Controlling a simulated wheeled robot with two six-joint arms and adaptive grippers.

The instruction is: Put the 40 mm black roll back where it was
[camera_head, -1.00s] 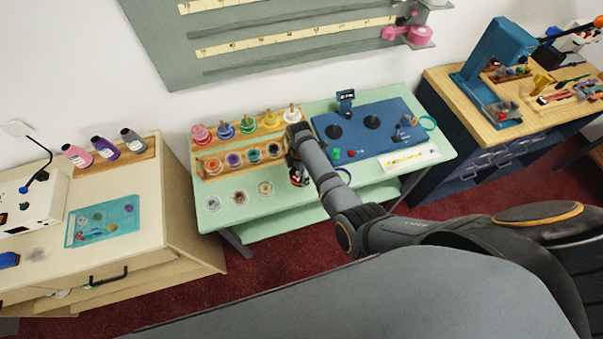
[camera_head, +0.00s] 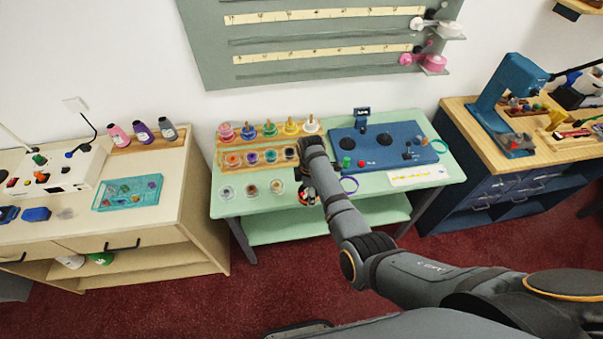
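My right gripper (camera_head: 307,196) is over the front part of the green table, just right of the clear dishes. Small dark and red parts show at its end, too small to tell whether the fingers are open or hold the 40 mm black roll. A wooden spool rack (camera_head: 221,161) holds two rows of coloured rolls. A dark roll (camera_head: 289,153) sits at the right of its front row, close to my arm. I cannot tell its size. My arm hides the area right of it. My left gripper is not in view.
Clear dishes (camera_head: 252,191) stand before the rack. A cream cabinet (camera_head: 185,210) is left; a wooden bench with a blue press (camera_head: 510,85) is right.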

